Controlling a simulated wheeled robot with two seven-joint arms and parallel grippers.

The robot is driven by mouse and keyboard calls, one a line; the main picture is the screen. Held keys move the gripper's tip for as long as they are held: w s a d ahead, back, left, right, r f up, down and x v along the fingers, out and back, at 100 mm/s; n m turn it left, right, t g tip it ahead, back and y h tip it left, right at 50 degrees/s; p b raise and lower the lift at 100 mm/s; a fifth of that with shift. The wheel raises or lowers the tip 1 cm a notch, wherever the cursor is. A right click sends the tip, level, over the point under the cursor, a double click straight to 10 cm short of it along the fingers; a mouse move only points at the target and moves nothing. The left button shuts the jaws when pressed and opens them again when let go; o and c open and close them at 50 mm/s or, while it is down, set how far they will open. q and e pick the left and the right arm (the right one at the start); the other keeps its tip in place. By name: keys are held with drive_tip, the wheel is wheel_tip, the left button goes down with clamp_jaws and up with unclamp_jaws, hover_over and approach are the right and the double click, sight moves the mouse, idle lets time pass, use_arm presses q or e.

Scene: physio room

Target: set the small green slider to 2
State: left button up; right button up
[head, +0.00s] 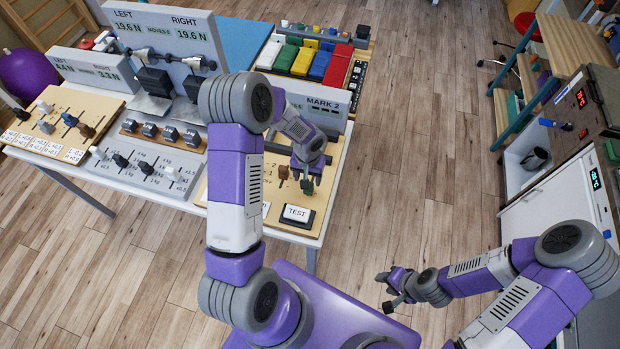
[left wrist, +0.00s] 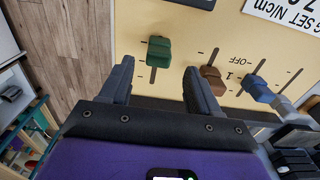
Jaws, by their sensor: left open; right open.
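The small green slider (left wrist: 159,51) is a green knob on a slot in a tan panel (left wrist: 130,20). In the left wrist view the knob sits toward the upper end of the visible slot. Its own number marks cannot be read. In the head view the green slider (head: 307,187) shows just below my left gripper (head: 309,172). In the left wrist view my left gripper (left wrist: 160,85) is open and empty, its fingers either side of the slot and short of the knob. Contact is not visible. My right gripper (head: 391,287) is open and empty over the floor.
A brown slider (left wrist: 211,79) and a blue slider (left wrist: 256,86) stand beside the green one. A TEST button (head: 297,213) lies near the panel's front edge. A MARK 2 display (head: 325,104) stands behind. Several other sliders fill the table's left.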

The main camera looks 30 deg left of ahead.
use_arm(q)
drive_tip(key=shift+w+f, duration=0.1)
drive_tip(key=shift+f, duration=2.05)
clamp_jaws()
